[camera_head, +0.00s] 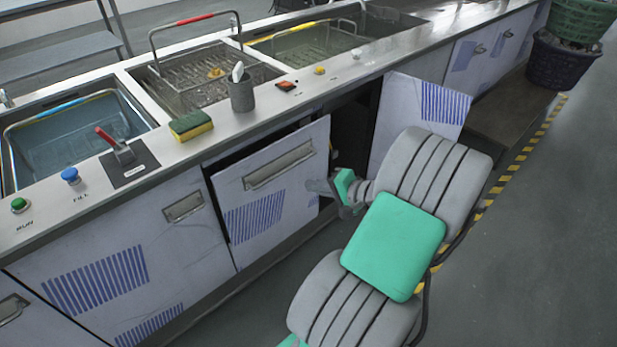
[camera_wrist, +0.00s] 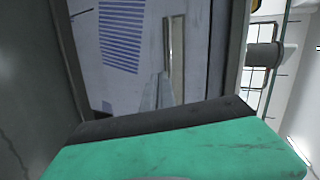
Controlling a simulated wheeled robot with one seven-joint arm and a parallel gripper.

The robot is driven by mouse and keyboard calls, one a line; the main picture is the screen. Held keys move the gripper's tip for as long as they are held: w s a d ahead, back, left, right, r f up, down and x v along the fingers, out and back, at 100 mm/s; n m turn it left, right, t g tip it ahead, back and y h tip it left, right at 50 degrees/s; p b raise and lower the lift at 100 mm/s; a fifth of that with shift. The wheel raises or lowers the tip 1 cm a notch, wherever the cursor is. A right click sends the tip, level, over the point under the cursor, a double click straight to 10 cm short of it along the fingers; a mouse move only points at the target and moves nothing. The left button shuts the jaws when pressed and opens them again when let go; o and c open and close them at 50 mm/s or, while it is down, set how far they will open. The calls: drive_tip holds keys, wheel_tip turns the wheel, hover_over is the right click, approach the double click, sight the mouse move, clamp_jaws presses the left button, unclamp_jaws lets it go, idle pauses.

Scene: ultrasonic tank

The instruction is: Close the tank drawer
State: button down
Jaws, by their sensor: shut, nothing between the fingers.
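The tank drawer (camera_head: 285,205) is a pale grey front with blue stripes and a long recessed handle (camera_head: 279,166). It stands out from the cabinet, with a dark gap along its top and left edges. In the wrist view, the drawer front (camera_wrist: 205,55) fills the middle, with its handle (camera_wrist: 176,52) upright in the picture. My gripper (camera_head: 316,186) is shut and empty, at the right part of the drawer front, below the handle's right end. Its fingertips (camera_wrist: 160,90) show close to the front beside the handle; I cannot tell whether they touch.
A cabinet door (camera_head: 432,105) stands open right of the drawer, beside a dark opening (camera_head: 352,130). The counter above carries a grey cup (camera_head: 242,95), a sponge (camera_head: 191,126) and sinks with baskets. The floor (camera_head: 545,240) at right is clear.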

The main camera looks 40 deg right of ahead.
drive_tip(key=s+d+m+t+h, duration=0.2)
drive_tip(key=s+d+m+t, duration=0.15)
drive_tip(key=d, duration=0.25)
drive_tip(key=w+f+b, duration=0.2)
drive_tip(key=w+b, duration=0.1)
drive_tip(key=w, duration=0.9)
drive_tip(key=shift+w+a+f+g, duration=0.15)
drive_tip(key=shift+w+g, duration=0.25)
drive_tip(key=shift+g, duration=0.05)
